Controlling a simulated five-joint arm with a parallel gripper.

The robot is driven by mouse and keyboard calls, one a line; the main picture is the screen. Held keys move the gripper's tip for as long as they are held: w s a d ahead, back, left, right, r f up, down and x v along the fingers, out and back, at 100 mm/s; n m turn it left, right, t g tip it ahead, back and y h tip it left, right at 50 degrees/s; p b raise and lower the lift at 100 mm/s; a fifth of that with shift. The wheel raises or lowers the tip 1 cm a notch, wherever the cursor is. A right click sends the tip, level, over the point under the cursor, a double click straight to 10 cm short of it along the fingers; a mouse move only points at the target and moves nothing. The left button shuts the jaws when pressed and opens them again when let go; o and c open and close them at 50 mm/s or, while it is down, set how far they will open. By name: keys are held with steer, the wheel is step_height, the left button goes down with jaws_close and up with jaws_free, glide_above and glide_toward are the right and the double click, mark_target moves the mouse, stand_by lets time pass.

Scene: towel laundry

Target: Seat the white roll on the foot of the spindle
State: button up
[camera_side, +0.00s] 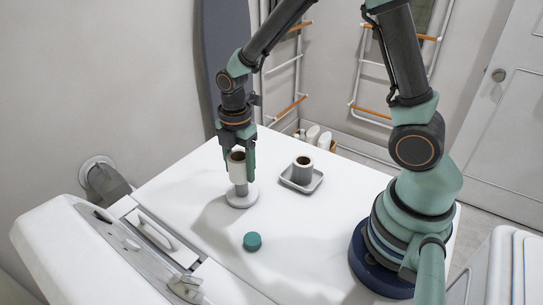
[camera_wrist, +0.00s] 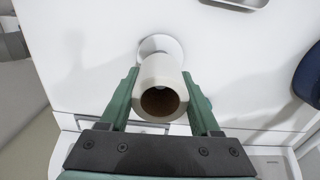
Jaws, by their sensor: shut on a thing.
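The white roll (camera_side: 237,170) is held upright between the fingers of my gripper (camera_side: 239,163). In the wrist view the roll (camera_wrist: 161,76) has a brown hollow core facing the camera, and a green finger presses on each side. The spindle (camera_side: 242,189) stands below it, with a round pale foot (camera_side: 242,200) on the table. A short grey length of the spindle shows between the roll's lower end and the foot, so the roll is off the foot. The foot (camera_wrist: 158,45) also shows behind the roll in the wrist view. I cannot tell how much spindle is inside the core.
A grey tray (camera_side: 316,184) holding another roll-like cylinder (camera_side: 302,170) stands to the right of the spindle. A teal round object (camera_side: 252,241) lies nearer the front on the white table (camera_side: 200,200). A white machine (camera_side: 75,255) stands at the front left.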

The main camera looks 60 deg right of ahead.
steer(key=shift+f, duration=2.5)
stand_by(0.8)
steer(key=o, duration=1.4)
steer(key=shift+o, duration=0.3)
steer(key=shift+r, duration=3.5)
steer(key=shift+r, duration=0.15)
steer(key=s+d+r+m+t, duration=0.1)
steer(key=s+r+m, duration=0.3)
steer(key=r+m, duration=0.4)
steer(key=s+d+r+m+t, duration=0.2)
steer(key=s+r+m+t, duration=0.2)
steer(key=r+m, duration=0.3)
steer(key=m, duration=0.3)
steer(key=shift+d+r+t, duration=0.3)
steer(key=shift+r, duration=0.05)
